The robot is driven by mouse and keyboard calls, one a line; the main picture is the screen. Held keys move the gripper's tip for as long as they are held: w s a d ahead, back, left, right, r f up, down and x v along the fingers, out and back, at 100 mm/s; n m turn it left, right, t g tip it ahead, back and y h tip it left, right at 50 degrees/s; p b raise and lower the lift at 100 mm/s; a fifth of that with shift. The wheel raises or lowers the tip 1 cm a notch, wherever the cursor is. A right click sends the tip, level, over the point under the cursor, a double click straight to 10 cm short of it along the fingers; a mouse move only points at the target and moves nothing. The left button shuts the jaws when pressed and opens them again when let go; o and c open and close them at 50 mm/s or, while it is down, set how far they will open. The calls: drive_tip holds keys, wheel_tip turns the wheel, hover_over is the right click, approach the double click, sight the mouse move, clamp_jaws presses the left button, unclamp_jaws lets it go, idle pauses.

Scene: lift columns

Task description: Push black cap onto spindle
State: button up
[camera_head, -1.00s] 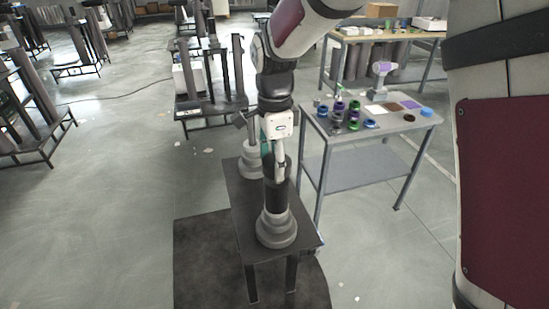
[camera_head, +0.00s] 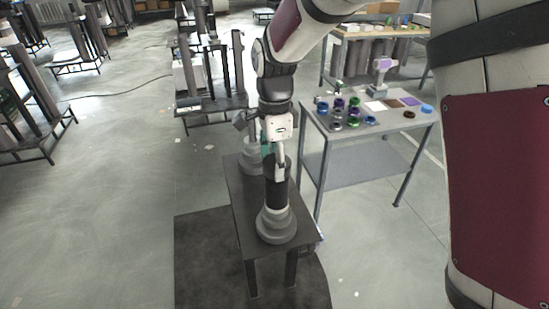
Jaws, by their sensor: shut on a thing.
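My gripper (camera_head: 277,172) points down over the near column on the small dark table and is shut on the black cap (camera_head: 268,165). The cap is dark and partly hidden by the fingers. It is at the top of the near spindle (camera_head: 276,222), which has a stepped grey base and a dark upper part. I cannot tell whether the cap is seated or just touching. A second grey spindle (camera_head: 251,154) stands behind it, partly hidden by my gripper, with a bit of green beside it.
The small dark table (camera_head: 237,202) stands on a dark floor mat (camera_head: 205,262). To the right, a grey workbench (camera_head: 392,120) holds several coloured rings and parts and a scanner-like device (camera_head: 383,72). Racks of columns (camera_head: 210,95) stand behind.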

drive_tip(key=shift+s+f+p, duration=0.1)
drive_tip(key=shift+f+p, duration=0.4)
drive_tip(key=shift+f, duration=0.3)
idle(3.3)
drive_tip(key=o, duration=1.3)
drive_tip(key=shift+o, duration=0.4)
drive_tip(key=o, duration=0.4)
drive_tip(key=shift+r, duration=0.1)
drive_tip(key=shift+r, duration=0.2)
drive_tip(key=shift+r, duration=0.35)
drive_tip(key=shift+r+p, duration=0.4)
drive_tip(key=shift+r, duration=0.2)
drive_tip(key=shift+r+p, duration=0.55)
drive_tip(key=shift+r, duration=1.85)
